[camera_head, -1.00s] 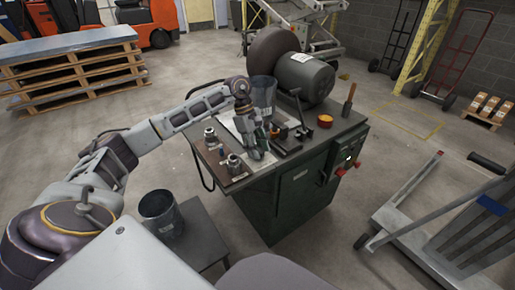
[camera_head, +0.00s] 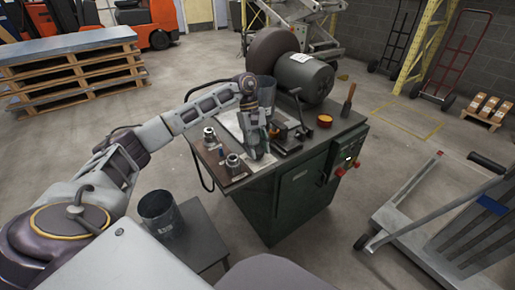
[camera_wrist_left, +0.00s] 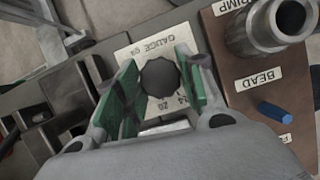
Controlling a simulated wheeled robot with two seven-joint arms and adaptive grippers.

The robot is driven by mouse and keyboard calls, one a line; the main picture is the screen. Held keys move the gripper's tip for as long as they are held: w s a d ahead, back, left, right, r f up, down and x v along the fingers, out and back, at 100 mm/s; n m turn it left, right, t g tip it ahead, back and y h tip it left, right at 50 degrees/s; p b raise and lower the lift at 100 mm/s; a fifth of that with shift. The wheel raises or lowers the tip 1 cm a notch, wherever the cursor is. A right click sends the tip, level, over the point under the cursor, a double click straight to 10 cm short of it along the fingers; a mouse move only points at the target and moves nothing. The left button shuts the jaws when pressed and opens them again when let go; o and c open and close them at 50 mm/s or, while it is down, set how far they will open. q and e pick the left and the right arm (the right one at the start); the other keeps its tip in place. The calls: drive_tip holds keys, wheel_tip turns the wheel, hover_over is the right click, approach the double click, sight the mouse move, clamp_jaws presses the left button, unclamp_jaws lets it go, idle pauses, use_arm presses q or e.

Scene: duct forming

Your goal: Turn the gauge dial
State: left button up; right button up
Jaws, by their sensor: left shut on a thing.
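The gauge dial (camera_wrist_left: 160,77) is a dark, many-sided knob on a pale plate marked GAUGE (camera_wrist_left: 150,48), with numbers such as 20 and 24 near it. My left gripper (camera_head: 257,152) points down at the top of the green machine (camera_head: 300,190). In the left wrist view, its green-padded fingers (camera_wrist_left: 160,88) stand on either side of the dial and are shut on it. In the head view the gripper hides the dial. My right gripper is not in view.
Metal rolls stand on a brown board, one beside the BEAD label (camera_wrist_left: 265,80), with a blue peg (camera_wrist_left: 275,111) nearby. Another cylinder (camera_head: 158,212) stands on a low table at the left.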

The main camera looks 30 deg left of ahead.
use_arm(q)
drive_tip(key=o, duration=1)
drive_tip(key=shift+v, duration=6)
drive_tip(key=shift+f, duration=0.1)
